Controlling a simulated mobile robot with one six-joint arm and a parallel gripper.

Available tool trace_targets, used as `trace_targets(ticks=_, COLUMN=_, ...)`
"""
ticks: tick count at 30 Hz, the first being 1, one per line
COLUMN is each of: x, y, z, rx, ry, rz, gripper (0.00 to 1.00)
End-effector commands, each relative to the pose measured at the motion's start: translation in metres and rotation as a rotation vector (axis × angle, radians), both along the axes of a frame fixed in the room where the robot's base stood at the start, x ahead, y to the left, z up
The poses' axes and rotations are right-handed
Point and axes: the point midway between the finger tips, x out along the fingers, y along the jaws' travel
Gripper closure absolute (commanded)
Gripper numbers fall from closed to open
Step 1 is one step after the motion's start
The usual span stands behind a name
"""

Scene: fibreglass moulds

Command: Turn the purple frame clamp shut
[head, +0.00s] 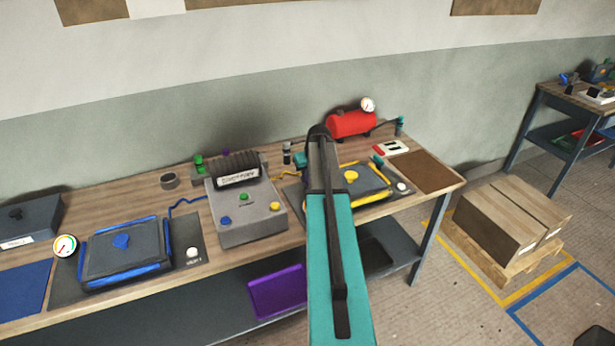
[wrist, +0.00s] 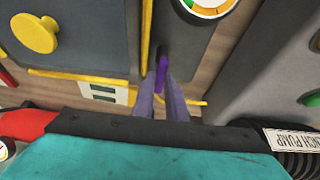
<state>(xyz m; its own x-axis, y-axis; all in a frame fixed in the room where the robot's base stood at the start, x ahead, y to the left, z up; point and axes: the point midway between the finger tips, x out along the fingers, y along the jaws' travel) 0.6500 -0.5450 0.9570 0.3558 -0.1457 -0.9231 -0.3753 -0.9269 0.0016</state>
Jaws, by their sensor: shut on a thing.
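The purple frame clamp (wrist: 162,73) shows in the wrist view as a small purple lever beside the yellow edge of a dark mould frame (wrist: 85,45). My gripper (wrist: 167,88) is shut on it, with one grey finger on each side. The fingers cover part of the lever, so how far it is turned is hard to tell. In the head view my teal arm hides the clamp and the gripper. The yellow-edged mould also shows there (head: 368,184), just right of my arm, with a yellow knob (head: 351,175) on top.
A grey bench pump (head: 245,215) stands left of my arm. A blue-edged mould (head: 125,250) lies further left. A red tank (head: 351,123) stands behind the yellow-edged mould. A gauge (wrist: 207,4) is close to the clamp in the wrist view. A brown mat (head: 425,172) leaves flat room at right.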

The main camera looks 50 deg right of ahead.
Motion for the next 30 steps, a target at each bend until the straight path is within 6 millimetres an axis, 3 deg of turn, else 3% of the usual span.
trace_targets(ticks=14, x=-0.0001, y=0.0004, z=-0.0018, rx=0.002, ry=0.001, rz=-0.083, gripper=1.00)
trace_targets(ticks=30, x=0.0002, y=-0.0003, z=-0.0029, rx=0.001, ry=0.002, rz=-0.431, gripper=1.00)
